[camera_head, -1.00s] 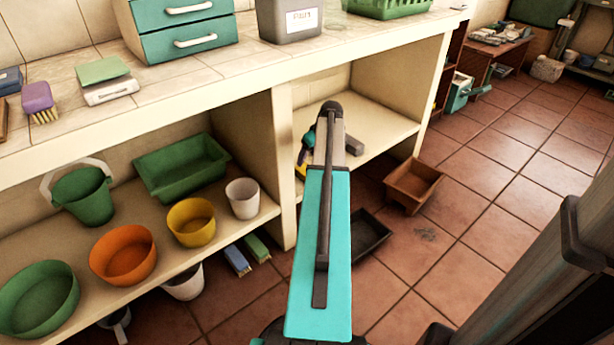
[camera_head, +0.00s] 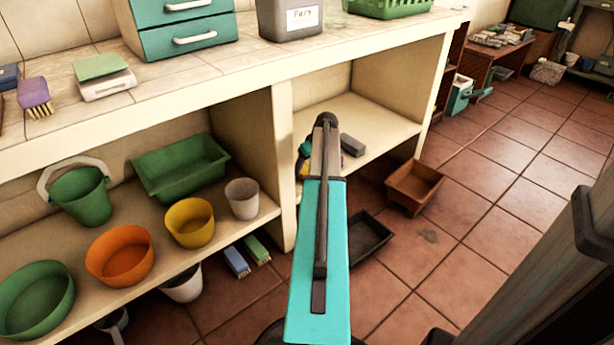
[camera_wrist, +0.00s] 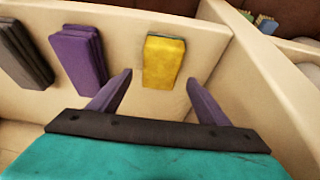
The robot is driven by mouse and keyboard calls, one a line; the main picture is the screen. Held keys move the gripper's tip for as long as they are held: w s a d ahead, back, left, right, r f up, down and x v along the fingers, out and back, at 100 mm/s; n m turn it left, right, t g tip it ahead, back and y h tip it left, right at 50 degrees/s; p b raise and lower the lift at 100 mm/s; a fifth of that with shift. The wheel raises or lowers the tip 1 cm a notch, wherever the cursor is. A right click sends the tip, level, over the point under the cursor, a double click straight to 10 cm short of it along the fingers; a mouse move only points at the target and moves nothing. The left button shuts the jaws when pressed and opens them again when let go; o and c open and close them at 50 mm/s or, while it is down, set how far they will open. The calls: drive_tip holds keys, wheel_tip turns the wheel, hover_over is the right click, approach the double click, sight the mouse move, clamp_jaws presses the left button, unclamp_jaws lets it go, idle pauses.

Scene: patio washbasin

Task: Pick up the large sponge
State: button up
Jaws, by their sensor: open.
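In the wrist view a yellow sponge (camera_wrist: 163,62) with a dark underside lies on the pale shelf, ahead of and between the fingers of my open gripper (camera_wrist: 159,78). It is apart from both fingers. A stacked purple sponge (camera_wrist: 78,57) lies left of it, and a dark grey block (camera_wrist: 23,53) lies further left. The grey block also shows on the right-hand lower shelf in the head view (camera_head: 352,145). There, my arm hides most of the yellow and purple pieces. The frames do not settle which is the large sponge.
A divider wall (camera_head: 283,170) separates this shelf from one with bowls and pots. A black tray (camera_head: 370,238) and a brown box (camera_head: 413,186) stand on the floor.

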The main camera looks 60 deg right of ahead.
sight(305, 169)
drive_tip(key=shift+b+x, duration=1.1)
drive_tip(key=shift+x, duration=1.2)
drive_tip(key=shift+s, duration=0.1)
drive_tip(key=c, duration=1.1)
